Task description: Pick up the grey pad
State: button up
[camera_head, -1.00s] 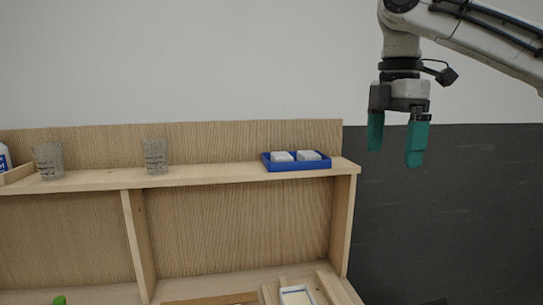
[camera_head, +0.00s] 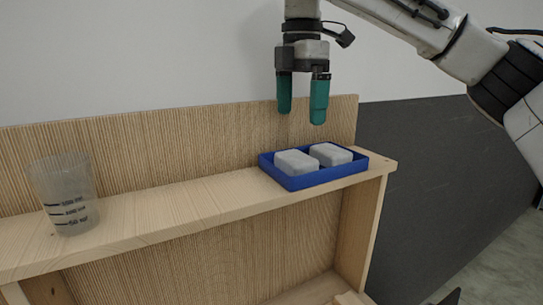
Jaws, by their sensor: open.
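Two light grey pads, a left one (camera_head: 297,162) and a right one (camera_head: 331,154), lie side by side in a shallow blue tray (camera_head: 292,185). The tray stands at the right end of the wooden shelf (camera_head: 190,203). My gripper (camera_head: 301,108) points down with its two green fingers open and nothing between them. In the picture it is above the tray, apart from the pads. How far in front of or behind the pads it is, I cannot tell exactly.
A clear measuring cup (camera_head: 64,195) with dark markings stands on the shelf at the left. A wooden back panel (camera_head: 180,148) rises behind the shelf. The shelf between cup and tray is bare. A dark wall panel (camera_head: 430,170) is at the right.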

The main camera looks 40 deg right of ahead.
send_over(296, 156)
jog(key=f, duration=0.5)
jog(key=shift+a+f, duration=0.2)
jog(key=shift+d+f+p, duration=0.15)
jog(key=shift+f+p, duration=0.4)
jog(key=shift+f, duration=2.1)
jog(key=c, duration=0.7)
jog(key=shift+o, duration=0.2)
